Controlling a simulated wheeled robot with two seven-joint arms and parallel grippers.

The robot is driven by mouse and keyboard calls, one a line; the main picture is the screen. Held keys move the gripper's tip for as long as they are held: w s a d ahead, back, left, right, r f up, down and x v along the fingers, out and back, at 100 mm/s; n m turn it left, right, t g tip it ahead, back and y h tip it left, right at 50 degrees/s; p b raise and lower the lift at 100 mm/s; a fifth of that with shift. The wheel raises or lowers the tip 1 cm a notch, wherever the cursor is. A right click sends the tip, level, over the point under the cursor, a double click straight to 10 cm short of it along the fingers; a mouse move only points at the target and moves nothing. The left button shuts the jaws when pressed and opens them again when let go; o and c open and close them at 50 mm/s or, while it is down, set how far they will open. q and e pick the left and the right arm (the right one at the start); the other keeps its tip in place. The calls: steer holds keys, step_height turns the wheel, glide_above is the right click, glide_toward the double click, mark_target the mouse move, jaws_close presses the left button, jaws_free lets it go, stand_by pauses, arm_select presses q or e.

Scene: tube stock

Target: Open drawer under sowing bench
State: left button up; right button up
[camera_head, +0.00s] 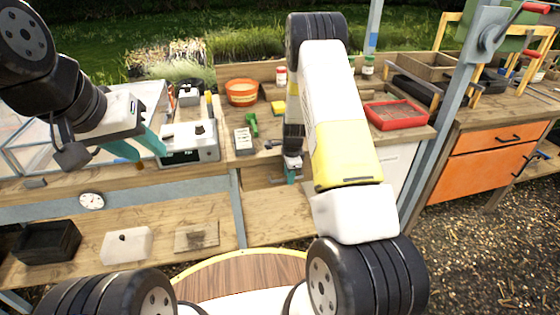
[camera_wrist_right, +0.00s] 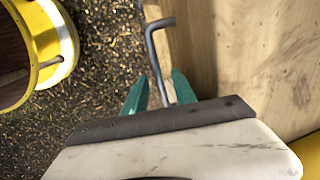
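The wooden sowing bench (camera_head: 222,161) stands ahead, with a plain wooden drawer front (camera_head: 256,177) under its top. My right arm partly hides that front, and I cannot tell whether the drawer is fully shut. My right gripper (camera_head: 291,174) is at the drawer front, pointing down. In the right wrist view, a grey bent bar handle (camera_wrist_right: 161,58) runs between the two teal fingertips (camera_wrist_right: 158,92). The fingers are apart, with gaps beside the bar. My left gripper (camera_head: 146,150) is above the bench's left part, empty, its teal fingers apart.
A scale-like device (camera_head: 190,152), an orange pot (camera_head: 242,92) and a red tray (camera_head: 396,115) stand on the bench. A lower shelf (camera_head: 165,215) holds a black box (camera_head: 47,243). An orange-fronted cabinet (camera_head: 480,170) stands right, beyond a grey-blue post (camera_head: 440,125).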

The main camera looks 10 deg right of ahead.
jaws_close()
stand_by(1.3)
